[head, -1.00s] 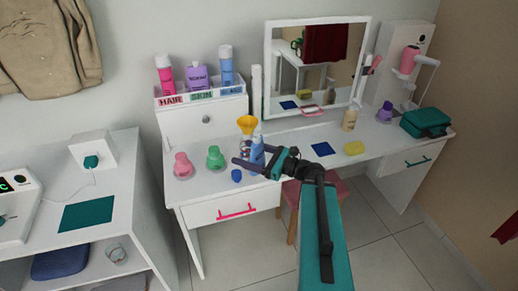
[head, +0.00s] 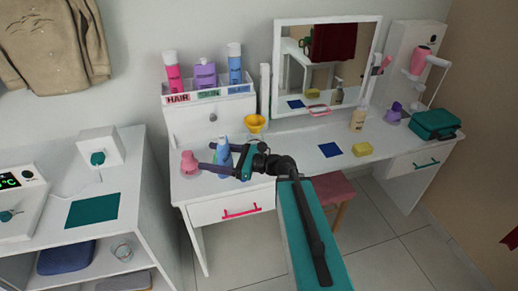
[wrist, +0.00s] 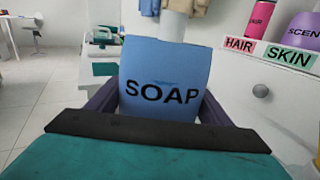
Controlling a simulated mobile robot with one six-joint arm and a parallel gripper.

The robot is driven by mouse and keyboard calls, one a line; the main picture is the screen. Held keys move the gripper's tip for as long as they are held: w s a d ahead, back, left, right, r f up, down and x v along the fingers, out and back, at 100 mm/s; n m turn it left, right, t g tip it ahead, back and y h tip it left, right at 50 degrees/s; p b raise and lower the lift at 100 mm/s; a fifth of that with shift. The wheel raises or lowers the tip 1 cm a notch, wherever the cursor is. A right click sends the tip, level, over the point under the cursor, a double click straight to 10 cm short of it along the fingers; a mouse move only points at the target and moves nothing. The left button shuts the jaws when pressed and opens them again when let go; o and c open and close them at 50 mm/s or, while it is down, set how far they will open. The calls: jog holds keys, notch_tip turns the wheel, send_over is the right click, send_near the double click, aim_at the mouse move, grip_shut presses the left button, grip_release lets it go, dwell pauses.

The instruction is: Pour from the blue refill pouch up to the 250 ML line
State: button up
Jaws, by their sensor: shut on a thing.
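The blue refill pouch (head: 223,158), marked SOAP, is gripped between the fingers of my gripper (head: 228,160) and looks roughly upright. In the wrist view the pouch (wrist: 165,80) fills the space between the fingers, with its lettering facing the camera. A yellow funnel (head: 255,123) stands on the dressing table behind and to the right of the pouch. What is under the funnel is too small and covered to make out. No 250 ML line can be read.
A pink flask (head: 189,162) stands left of the pouch on the white dressing table (head: 290,148). Labelled bottles stand on the rear shelf box (head: 210,92). A blue cloth (head: 330,150) and a yellow sponge (head: 362,149) lie right of the arm; the tabletop between is clear.

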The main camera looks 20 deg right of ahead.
dwell(0.5)
jog(key=shift+w+d, duration=0.1)
jog(key=shift+d, duration=0.9)
jog(key=shift+a, duration=0.15)
